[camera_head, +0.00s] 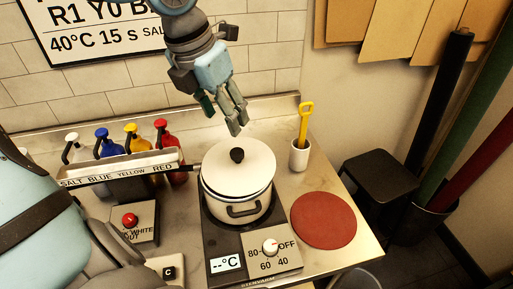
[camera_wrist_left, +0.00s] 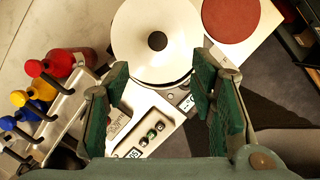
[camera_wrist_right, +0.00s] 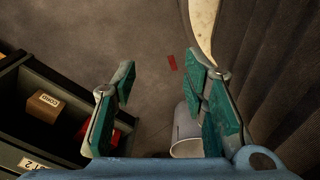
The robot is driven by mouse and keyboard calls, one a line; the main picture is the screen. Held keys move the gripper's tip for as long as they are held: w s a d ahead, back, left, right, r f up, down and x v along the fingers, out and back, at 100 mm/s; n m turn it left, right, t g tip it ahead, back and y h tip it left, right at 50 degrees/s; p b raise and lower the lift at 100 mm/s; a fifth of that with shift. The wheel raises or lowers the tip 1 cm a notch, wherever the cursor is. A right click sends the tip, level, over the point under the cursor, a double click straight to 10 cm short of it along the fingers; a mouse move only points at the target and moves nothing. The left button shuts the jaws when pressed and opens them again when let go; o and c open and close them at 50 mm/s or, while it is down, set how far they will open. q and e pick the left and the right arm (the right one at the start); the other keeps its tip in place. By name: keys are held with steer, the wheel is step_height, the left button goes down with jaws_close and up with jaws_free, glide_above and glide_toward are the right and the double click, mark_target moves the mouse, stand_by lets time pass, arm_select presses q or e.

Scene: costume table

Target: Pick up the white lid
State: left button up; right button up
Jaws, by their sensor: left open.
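The white lid (camera_head: 255,170) with its round black knob (camera_head: 237,155) lies on the white pot (camera_head: 237,211), which stands on the black hotplate (camera_head: 218,238). In the left wrist view the lid (camera_wrist_left: 135,30) shows beyond my fingers, its knob roughly centred between them. My left gripper (camera_head: 225,123) is open and empty, above and behind the lid in the head view, not touching it. My right gripper (camera_wrist_right: 158,88) is open and empty, pointing at the floor; it is not in the head view.
A rack (camera_head: 120,171) with several coloured bottles stands left of the pot. A white cup (camera_head: 299,155) with a yellow tool and a red round mat (camera_head: 323,221) lie to its right. In the right wrist view are a dark crate (camera_wrist_right: 58,69) and a pale bin (camera_wrist_right: 186,130).

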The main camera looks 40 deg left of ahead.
arm_select(q)
steer(key=b, duration=0.3)
glide_toward(236, 152)
steer(key=f, duration=0.2)
step_height(236, 152, down, 2)
steer(key=shift+d+f+b, duration=0.15)
steer(key=shift+b, duration=0.5)
steer(key=x, duration=0.3)
steer(key=w+x, duration=0.1)
steer(key=x, duration=0.2)
steer(key=shift+w, duration=0.25)
steer(key=shift+s+r, duration=0.15)
steer(key=shift+r, duration=0.1)
jaws_close()
